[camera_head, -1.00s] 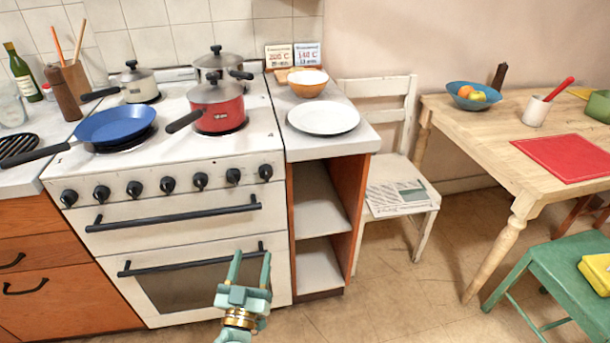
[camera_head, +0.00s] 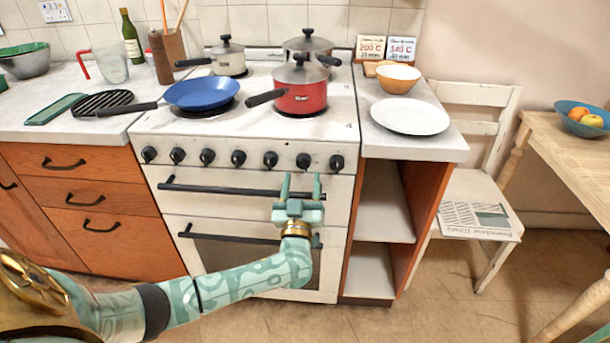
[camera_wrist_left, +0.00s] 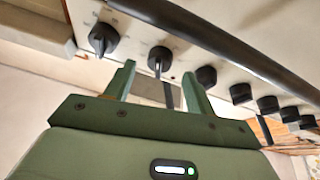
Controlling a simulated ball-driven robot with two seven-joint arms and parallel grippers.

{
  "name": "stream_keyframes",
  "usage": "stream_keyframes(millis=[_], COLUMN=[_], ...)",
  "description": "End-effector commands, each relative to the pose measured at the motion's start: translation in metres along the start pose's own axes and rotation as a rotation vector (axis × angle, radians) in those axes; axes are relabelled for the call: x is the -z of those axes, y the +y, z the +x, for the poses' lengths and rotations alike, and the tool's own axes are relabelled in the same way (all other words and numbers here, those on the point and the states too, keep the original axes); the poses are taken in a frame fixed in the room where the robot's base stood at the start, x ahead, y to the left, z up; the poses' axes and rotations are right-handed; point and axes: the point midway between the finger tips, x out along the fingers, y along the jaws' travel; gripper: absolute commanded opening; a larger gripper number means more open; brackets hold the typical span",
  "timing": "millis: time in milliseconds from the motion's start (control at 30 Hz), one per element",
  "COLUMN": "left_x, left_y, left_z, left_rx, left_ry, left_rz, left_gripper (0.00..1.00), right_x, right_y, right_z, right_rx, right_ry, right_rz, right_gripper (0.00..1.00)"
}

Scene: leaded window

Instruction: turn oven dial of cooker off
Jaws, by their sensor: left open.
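The white cooker (camera_head: 225,178) has a row of several black dials across its front panel. My left gripper (camera_head: 300,182) is open and empty in front of the upper door, its fingers pointing up at the panel. It is just below the second dial from the right (camera_head: 304,161). In the left wrist view the row appears reversed, and this dial (camera_wrist_left: 160,61) shows between the fingertips (camera_wrist_left: 159,70), with a pale line on it; contact cannot be told. The end dial (camera_wrist_left: 103,39) is left of the fingers there. Which dial is the oven's is not readable. My right gripper is not in view.
A black handle bar (camera_head: 215,188) crosses the upper door close to the gripper; it also shows in the left wrist view (camera_wrist_left: 215,42). A red pot (camera_head: 301,95) and a blue pan (camera_head: 202,92) stand on the hob. Open shelves (camera_head: 385,215) and a white chair (camera_head: 478,190) are at the right.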

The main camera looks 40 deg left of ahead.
Motion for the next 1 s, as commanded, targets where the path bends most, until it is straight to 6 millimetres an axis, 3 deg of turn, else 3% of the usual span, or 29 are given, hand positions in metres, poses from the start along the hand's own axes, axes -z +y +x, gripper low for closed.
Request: stream_keyframes(millis=[200, 533, 567, 700, 1000], left_x=[-0.002, 0.000, 0.000, 0.000, 0.001], left_y=[-0.001, 0.000, 0.000, 0.000, 0.000], left_z=[0.028, 0.033, 0.033, 0.033, 0.033], left_rx=[0.000, 0.000, 0.000, 0.000, 0.006], left_ry=[0.000, 0.000, 0.000, 0.000, 0.000], left_rz=[0.002, 0.001, 0.001, 0.001, -0.015], left_gripper=[0.55, 0.55, 0.52, 0.13, 0.10], right_x=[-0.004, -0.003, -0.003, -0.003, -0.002], right_y=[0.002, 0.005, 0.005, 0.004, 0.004], right_z=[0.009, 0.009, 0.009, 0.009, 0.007], right_rx=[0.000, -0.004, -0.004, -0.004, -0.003], right_ry=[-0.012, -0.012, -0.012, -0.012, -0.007], right_rz=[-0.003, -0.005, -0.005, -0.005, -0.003], right_gripper=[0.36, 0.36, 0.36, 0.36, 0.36])
